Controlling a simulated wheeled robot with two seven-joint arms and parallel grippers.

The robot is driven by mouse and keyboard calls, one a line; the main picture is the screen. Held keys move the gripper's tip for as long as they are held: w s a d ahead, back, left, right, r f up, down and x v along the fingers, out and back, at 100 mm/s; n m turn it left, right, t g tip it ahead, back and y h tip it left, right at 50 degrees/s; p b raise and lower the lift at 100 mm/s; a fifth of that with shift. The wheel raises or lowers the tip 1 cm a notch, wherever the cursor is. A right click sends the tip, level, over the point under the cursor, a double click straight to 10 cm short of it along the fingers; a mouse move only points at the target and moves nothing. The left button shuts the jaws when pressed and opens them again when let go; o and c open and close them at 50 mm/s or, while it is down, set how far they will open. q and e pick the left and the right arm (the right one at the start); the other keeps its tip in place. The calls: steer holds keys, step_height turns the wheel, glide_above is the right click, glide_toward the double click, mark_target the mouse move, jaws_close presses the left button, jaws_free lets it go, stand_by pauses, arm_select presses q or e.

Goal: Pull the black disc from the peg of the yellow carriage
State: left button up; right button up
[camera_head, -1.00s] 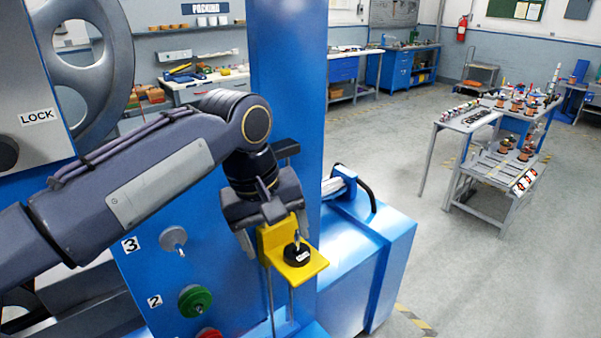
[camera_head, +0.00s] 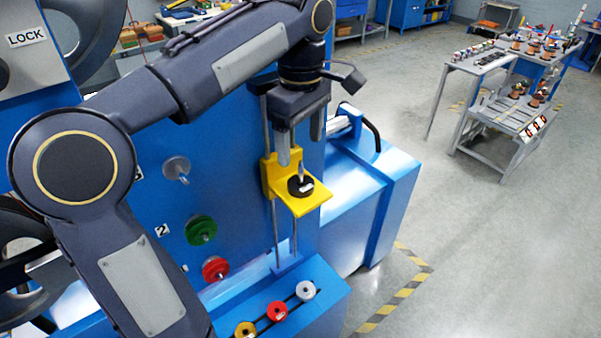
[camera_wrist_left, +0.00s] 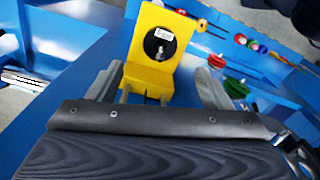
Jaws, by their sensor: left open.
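The yellow carriage (camera_head: 313,203) rides on two vertical rods at the front of the blue machine. The black disc (camera_head: 300,186) lies flat on its shelf, around the upright metal peg (camera_head: 302,169). The carriage (camera_wrist_left: 137,73), the disc (camera_wrist_left: 153,45) and the peg tip (camera_wrist_left: 165,48) also show in the left wrist view. My left gripper (camera_head: 299,150) points down just above the disc, open, with its fingers apart on either side of the peg's upper end. The gripper (camera_wrist_left: 163,85) holds nothing. My right gripper is not in view.
On the blue panel are a grey disc (camera_head: 176,168), a green disc (camera_head: 201,230) and a red disc (camera_head: 215,268) on pegs. Below, a blue ledge holds red, yellow and white spools (camera_head: 306,290). Open floor lies to the right.

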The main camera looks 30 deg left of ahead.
mark_target(300, 176)
arm_select(q)
step_height(300, 176, down, 9)
steer(key=shift+r, duration=0.1)
stand_by(0.4)
steer(key=c, duration=1.3)
